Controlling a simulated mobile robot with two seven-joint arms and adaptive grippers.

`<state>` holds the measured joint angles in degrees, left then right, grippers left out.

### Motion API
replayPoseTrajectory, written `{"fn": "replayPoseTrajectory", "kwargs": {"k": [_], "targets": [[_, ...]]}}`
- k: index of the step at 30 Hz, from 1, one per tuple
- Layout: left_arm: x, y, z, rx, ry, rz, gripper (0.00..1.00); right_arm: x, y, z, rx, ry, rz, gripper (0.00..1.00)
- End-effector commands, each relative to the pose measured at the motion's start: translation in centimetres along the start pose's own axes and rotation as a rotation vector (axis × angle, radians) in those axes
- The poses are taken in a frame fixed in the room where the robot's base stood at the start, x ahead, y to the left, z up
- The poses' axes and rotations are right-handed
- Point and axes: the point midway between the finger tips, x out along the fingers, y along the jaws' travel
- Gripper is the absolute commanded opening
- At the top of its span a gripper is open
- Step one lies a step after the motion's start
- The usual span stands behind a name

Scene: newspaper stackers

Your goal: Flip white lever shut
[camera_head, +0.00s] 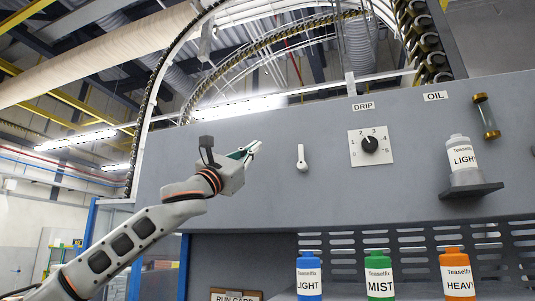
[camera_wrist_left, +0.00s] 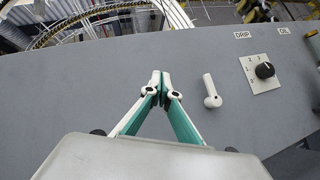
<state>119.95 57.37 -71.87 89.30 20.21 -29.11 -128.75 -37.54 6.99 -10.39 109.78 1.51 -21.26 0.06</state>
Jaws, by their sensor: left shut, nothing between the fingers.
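The white lever (camera_head: 301,158) is on the grey machine panel, left of the drip dial. Its thin handle points up and its round pivot end is at the bottom. It also shows in the left wrist view (camera_wrist_left: 211,91), to the right of my fingers, tilted slightly there. My left gripper (camera_head: 256,147) is shut and empty, to the left of the lever at about its height in the head view. In the left wrist view, the fingertips (camera_wrist_left: 160,77) meet, apart from the lever. My right gripper is not in view.
The drip dial (camera_head: 370,144) sits right of the lever. Blue (camera_head: 309,277), green (camera_head: 379,276) and orange (camera_head: 457,277) bottles stand below. The panel (camera_head: 230,195) around the lever is clear.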

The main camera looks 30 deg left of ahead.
Motion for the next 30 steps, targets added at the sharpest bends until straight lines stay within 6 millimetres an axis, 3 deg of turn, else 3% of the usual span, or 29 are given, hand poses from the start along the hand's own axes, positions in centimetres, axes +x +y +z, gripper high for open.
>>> {"fn": "replayPoseTrajectory", "kwargs": {"k": [3, 10, 30], "targets": [[-1.5, 1.5, 0.7, 0.001, 0.000, 0.002, 0.00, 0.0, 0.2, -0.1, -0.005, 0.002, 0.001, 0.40], [-2.8, 2.6, 1.2, 0.000, 0.000, 0.000, 0.00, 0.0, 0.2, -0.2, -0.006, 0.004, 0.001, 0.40], [-2.9, 2.3, 1.2, -0.008, 0.000, -0.006, 0.00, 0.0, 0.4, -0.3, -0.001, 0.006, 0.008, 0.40]]}}
